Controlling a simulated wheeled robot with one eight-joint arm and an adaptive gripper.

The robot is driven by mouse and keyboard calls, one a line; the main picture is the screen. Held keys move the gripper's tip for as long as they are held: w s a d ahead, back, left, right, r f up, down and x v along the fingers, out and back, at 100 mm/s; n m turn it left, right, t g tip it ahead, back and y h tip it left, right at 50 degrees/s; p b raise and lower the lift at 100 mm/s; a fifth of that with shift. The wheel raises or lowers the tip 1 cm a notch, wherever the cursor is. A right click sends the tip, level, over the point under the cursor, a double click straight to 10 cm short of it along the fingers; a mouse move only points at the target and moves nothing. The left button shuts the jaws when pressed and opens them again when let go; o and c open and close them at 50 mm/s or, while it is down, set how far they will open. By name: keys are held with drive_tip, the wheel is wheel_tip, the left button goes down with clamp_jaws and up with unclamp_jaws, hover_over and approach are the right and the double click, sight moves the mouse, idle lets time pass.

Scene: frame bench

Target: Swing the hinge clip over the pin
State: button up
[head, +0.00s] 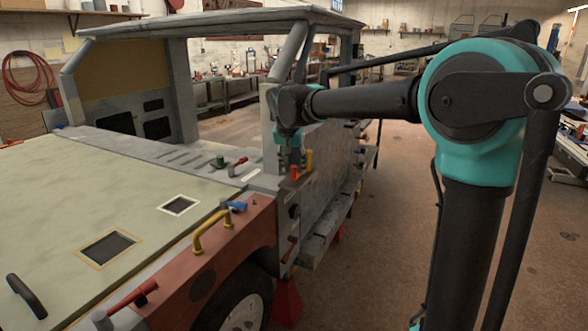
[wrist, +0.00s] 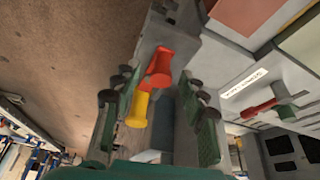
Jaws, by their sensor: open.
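My gripper (head: 289,158) points down over the rear corner of the red fender, beside the cab post. In the wrist view its green fingers (wrist: 158,82) are spread. A red piece (wrist: 159,66) and a yellow piece (wrist: 138,108) lie in view between the fingers, with no clear contact. In the head view the red piece (head: 295,173) and the yellow piece (head: 309,159) stand close together just below and right of the gripper. I cannot tell which of these is the hinge clip or the pin, or whether they touch.
A red-handled lever (head: 239,161) and a green knob (head: 218,162) sit on the ledge left of my gripper. A blue latch (head: 235,206) and a yellow handle (head: 212,231) are on the fender. The cab post (head: 270,130) rises close by. Open floor lies to the right.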

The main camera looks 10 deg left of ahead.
drive_tip(key=v, duration=1)
drive_tip(key=shift+r, duration=0.15)
drive_tip(key=shift+s, duration=0.1)
drive_tip(key=s+d+f, duration=0.2)
drive_tip(key=d+f, duration=0.8)
drive_tip(key=d, duration=0.1)
drive_tip(key=s+d+f+n, duration=0.1)
drive_tip(key=s+d+f, duration=0.8)
drive_tip(key=s+f, duration=0.1)
drive_tip(key=s+d+f, duration=1)
drive_tip(key=f, duration=0.3)
drive_tip(key=shift+s+f+n+y, duration=0.2)
drive_tip(key=shift+f+n+y, duration=0.1)
drive_tip(key=shift+n, duration=0.1)
